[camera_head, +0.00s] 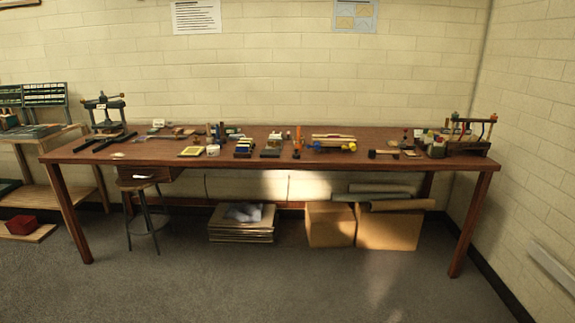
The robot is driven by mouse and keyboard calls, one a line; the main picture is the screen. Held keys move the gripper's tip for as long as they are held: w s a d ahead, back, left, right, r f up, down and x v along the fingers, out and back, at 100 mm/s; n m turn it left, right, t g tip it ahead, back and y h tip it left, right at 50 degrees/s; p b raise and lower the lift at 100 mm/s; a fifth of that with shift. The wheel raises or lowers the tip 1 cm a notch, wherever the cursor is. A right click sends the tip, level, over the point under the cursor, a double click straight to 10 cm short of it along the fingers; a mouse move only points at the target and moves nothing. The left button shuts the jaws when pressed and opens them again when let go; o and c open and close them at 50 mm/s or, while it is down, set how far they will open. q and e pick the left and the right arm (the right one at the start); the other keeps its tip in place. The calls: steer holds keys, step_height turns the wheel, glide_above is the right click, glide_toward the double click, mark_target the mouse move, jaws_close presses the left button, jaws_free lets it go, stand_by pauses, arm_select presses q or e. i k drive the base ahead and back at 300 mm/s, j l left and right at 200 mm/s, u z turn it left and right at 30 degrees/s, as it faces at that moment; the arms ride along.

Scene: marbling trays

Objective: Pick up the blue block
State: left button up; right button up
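A long brown wooden table (320,162) stands against the back wall, with many small items along its top. A small block-like piece with white, blue and yellow parts (243,147) sits left of the table's middle. Some small dark blue upright items (221,131) stand behind it. A yellow and blue piece (349,147) lies right of the middle. At this size I cannot tell which of these is the blue block. Neither of my grippers is in view.
A dark press (107,115) stands at the table's left end, and a wooden rack (468,135) at its right end. Under the table are a stool (143,188), cardboard boxes (330,225) and a stack of boards (240,235). The grey floor in front is clear.

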mark_target(240, 149)
steer(key=i+l+u, duration=0.25)
steer(key=i, duration=0.2)
steer(key=i+l+u, duration=0.1)
steer(key=i+u, duration=0.2)
steer(key=i, duration=0.2)
steer(key=i+j+z, duration=0.1)
steer(key=z, duration=0.25)
steer(key=i+j+z, duration=0.15)
steer(key=z, duration=0.25)
steer(key=i+j+z, duration=0.15)
steer(key=z, duration=0.2)
steer(key=i+j+z, duration=0.1)
steer(key=j, duration=0.2)
steer(key=i+j+z, duration=0.15)
steer(key=j, duration=0.2)
steer(key=i+j+z, duration=0.1)
steer(key=j, duration=0.25)
steer(key=i+j, duration=0.15)
steer(key=j, duration=0.15)
steer(key=i+j, duration=0.1)
steer(key=j, duration=0.25)
steer(key=i+j+z, duration=0.1)
steer(key=j, duration=0.2)
